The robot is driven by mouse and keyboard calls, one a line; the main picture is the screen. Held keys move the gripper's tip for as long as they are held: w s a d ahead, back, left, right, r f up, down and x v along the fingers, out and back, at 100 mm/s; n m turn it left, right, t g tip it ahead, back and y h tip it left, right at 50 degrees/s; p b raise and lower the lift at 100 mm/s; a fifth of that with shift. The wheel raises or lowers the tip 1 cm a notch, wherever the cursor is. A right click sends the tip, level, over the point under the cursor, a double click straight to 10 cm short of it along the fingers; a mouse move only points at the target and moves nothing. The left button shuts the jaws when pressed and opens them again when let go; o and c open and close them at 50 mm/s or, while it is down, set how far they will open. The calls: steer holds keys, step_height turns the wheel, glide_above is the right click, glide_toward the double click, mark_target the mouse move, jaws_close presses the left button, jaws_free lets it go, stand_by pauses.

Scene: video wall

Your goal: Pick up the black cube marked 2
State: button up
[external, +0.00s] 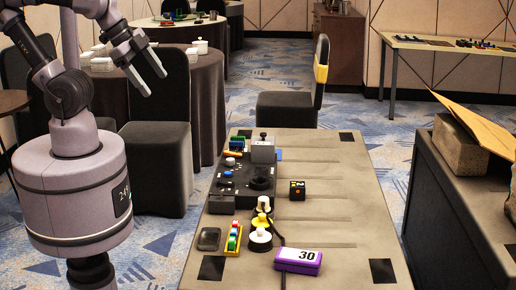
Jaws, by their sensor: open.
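A small black cube (297,190) with yellow and orange marks on its faces sits on the tabletop, right of the black control console. Its marking is too small to read for certain as a 2. My gripper (149,78) is open and empty, raised at the upper left, well to the left of the table and above its surface. It is far from the cube, which stands clear of it. No other black cube shows clearly on this table.
The table (345,215) also bears a black console (235,183), yellow-and-white pieces (262,222), a block rack (233,238) and a purple box marked 30 (298,259). Its right side is mostly free. Chairs (158,150) stand behind; a dark counter (455,200) stands right.

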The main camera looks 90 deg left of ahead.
steer(key=shift+w, duration=0.1)
steer(key=n+g+h, duration=0.1)
steer(key=n+h, duration=0.1)
steer(key=n, duration=0.3)
glide_above(296, 184)
steer(key=s, duration=0.6)
step_height(296, 184, down, 24)
steer(key=b+x, duration=0.2)
steer(key=x, duration=0.9)
steer(key=shift+s+d+b, duration=0.1)
steer(key=shift+s+b, duration=0.1)
steer(key=shift+b, duration=0.15)
steer(key=b+x, duration=0.2)
steer(key=x, duration=0.4)
steer(key=shift+f, duration=0.1)
steer(key=c, duration=1.5)
